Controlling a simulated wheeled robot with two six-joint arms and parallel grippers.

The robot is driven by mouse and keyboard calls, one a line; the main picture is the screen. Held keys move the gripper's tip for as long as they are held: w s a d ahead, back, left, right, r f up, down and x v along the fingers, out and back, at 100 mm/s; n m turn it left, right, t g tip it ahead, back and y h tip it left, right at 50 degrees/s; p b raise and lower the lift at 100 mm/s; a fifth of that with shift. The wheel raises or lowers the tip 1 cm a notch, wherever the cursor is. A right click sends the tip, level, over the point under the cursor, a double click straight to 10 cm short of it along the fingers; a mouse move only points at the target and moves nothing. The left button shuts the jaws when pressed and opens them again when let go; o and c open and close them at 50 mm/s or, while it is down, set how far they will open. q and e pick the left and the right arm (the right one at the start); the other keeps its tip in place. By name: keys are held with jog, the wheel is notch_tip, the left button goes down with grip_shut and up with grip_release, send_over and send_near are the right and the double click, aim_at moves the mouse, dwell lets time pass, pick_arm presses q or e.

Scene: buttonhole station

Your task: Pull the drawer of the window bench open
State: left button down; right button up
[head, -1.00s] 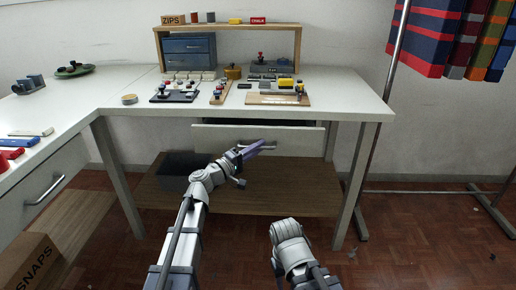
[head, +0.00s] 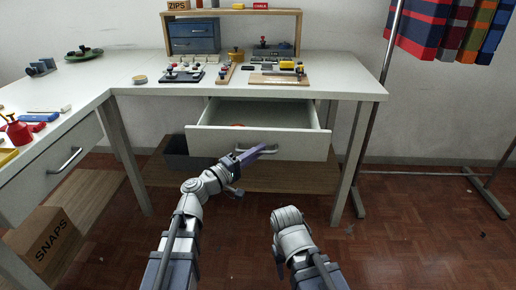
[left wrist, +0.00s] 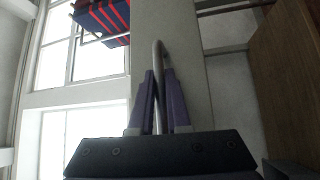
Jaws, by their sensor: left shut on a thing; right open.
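The window bench drawer (head: 215,145) is pulled well out under the white bench top, and its open inside shows, with a small orange-red thing partly visible near the front. Its curved metal handle (head: 271,150) is on the drawer front. My left gripper (head: 257,153) is at the handle. In the left wrist view the handle (left wrist: 158,60) runs between the two purple fingers of my left gripper (left wrist: 160,105), which are shut on it. My right gripper (head: 288,218) is low in front of the bench, apart from the drawer; its fingers are hidden in the head view.
The bench top (head: 345,85) carries tool boards, a blue drawer box (head: 193,37) and a shelf. A side counter with another handled drawer (head: 50,165) stands at left, with a SNAPS box (head: 45,245) below. A cloth rack pole (head: 385,70) stands at right. Floor ahead is clear.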

pick_arm(q)
jog(key=c, duration=0.9)
grip_release()
jog(key=b+v, duration=0.1)
jog(key=v, duration=0.6)
jog(key=shift+s+a+f, duration=0.1)
jog(key=shift+s+a, duration=0.1)
jog(key=shift+a, duration=0.15)
jog(key=shift+d, duration=0.1)
